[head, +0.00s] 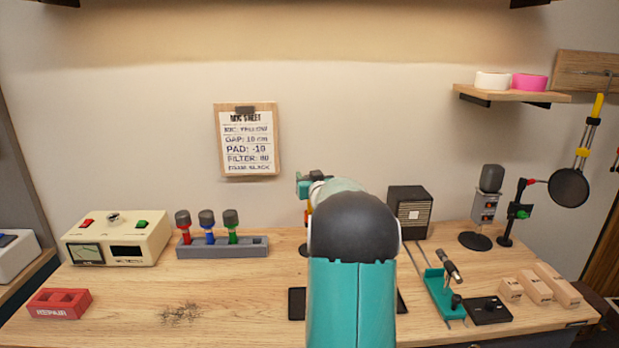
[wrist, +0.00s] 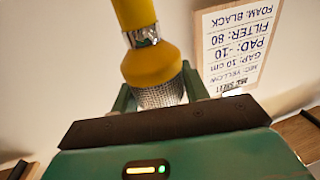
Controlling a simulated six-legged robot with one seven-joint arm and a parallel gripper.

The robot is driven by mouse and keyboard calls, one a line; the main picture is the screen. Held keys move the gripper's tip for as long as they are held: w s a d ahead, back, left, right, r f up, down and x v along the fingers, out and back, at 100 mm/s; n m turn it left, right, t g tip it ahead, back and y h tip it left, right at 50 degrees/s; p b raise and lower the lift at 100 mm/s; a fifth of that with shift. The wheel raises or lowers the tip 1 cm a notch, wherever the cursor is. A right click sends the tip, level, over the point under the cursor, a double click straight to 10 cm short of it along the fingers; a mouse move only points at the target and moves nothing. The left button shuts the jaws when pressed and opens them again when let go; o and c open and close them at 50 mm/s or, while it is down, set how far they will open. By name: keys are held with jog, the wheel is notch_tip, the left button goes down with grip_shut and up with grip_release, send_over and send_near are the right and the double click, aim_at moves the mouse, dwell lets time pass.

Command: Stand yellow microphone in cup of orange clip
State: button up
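The yellow microphone (wrist: 152,66) shows large in the wrist view, with a silver band and a silver mesh head. My gripper (wrist: 158,88) has its teal fingers on both sides of the mesh head and appears shut on it. The wrist view is upside down, so the mesh end is upward and the yellow body points down, slightly tilted. In the head view my gripper (head: 304,186) is mostly behind my arm. A small orange-yellow bit shows below it, with part of a dark base on the bench. I cannot make out the orange clip or its cup.
A grey rack (head: 223,247) holds red, blue and green microphones left of my arm. A meter box (head: 118,240) and red block (head: 59,303) lie further left. A dark speaker box (head: 409,212), grey microphone on a stand (head: 484,207) and teal tool (head: 444,294) stand right.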

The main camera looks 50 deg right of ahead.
jog(key=o, duration=0.4)
jog(key=v, duration=1.3)
jog(key=shift+s+a, duration=0.25)
jog(key=shift+s, duration=0.05)
jog(key=w+a+r+n+g+y, duration=0.1)
jog(key=w+a+n+g+y, duration=0.2)
jog(key=a, duration=2.1)
jog(key=s+a+f+n+g+y, duration=0.1)
jog(key=s+a+f+g+y, duration=0.1)
jog(key=s+a, duration=0.3)
jog(key=s+a+f+n+g+y, duration=0.2)
jog(key=s+a, duration=0.3)
jog(key=a, duration=0.7)
jog(key=s+a+f+n+g+y, duration=0.1)
jog(key=s+a+f+y, duration=0.1)
jog(key=s+a, duration=0.3)
jog(key=a+y, duration=0.1)
jog(key=a, duration=0.3)
jog(key=shift+s+a+f+g+y, duration=0.15)
jog(key=shift+s+f+g+y, duration=0.1)
jog(key=shift+g+y, duration=0.15)
